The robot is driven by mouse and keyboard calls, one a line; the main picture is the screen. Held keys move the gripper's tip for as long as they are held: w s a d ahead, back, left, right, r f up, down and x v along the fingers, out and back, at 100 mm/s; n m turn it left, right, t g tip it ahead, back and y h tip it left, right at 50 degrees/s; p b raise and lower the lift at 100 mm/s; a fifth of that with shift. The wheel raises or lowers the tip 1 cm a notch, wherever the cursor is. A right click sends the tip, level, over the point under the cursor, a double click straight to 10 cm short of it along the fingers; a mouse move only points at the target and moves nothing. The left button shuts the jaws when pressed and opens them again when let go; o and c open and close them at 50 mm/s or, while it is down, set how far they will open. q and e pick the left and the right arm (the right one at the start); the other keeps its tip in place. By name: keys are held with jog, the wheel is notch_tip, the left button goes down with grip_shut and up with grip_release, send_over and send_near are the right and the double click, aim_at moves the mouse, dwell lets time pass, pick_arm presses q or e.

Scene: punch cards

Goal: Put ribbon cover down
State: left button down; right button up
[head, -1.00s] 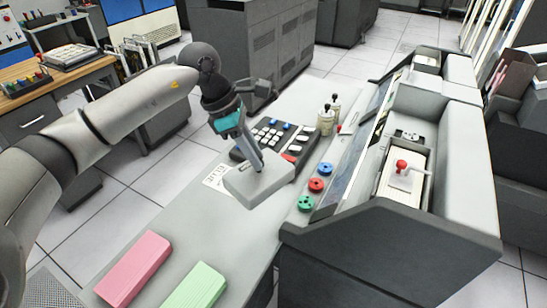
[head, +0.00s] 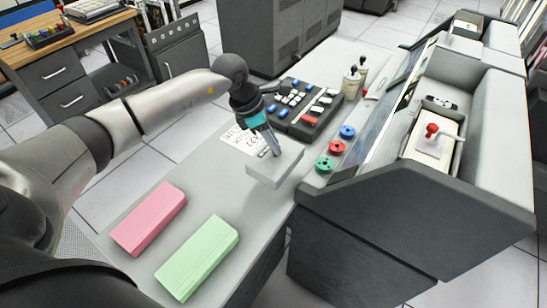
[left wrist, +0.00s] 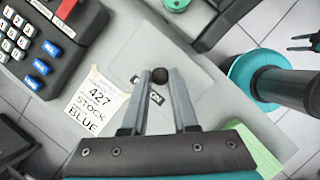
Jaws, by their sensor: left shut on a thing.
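The ribbon cover, a pale grey flat block (head: 275,168), is at the right side of the grey desktop, near the console. My left gripper (head: 274,150) reaches down onto its top and is shut on it. In the left wrist view the fingers (left wrist: 158,84) close around a small dark knob on the cover (left wrist: 150,50). A label between the fingers is partly hidden. I cannot tell whether the cover touches the desktop. My right gripper (left wrist: 302,42) shows small at the right edge of the left wrist view, empty, with its fingers apart.
A keypad (head: 300,107) and a paper note (head: 243,140) lie behind the cover. Red, green and blue buttons (head: 337,146) are to its right. Pink (head: 150,218) and green (head: 198,256) card stacks lie in front. The desktop between stacks and cover is clear.

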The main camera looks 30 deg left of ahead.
aim_at(272, 155)
pick_arm(q)
jog(key=shift+f, duration=1.1)
jog(key=shift+f+b, duration=0.55)
jog(key=shift+f, duration=1.1)
pick_arm(e)
jog(key=shift+w+d+f, duration=0.2)
jog(key=shift+w+f, duration=0.05)
jog(key=shift+w, duration=0.2)
jog(key=shift+w+d+f, duration=0.2)
jog(key=shift+w+f, duration=0.05)
jog(key=shift+w, duration=0.2)
pick_arm(q)
jog(key=shift+f, duration=0.15)
pick_arm(e)
jog(key=shift+f, duration=0.1)
pick_arm(q)
jog(key=c, duration=0.7)
grip_release()
pick_arm(e)
jog(key=shift+d, duration=0.1)
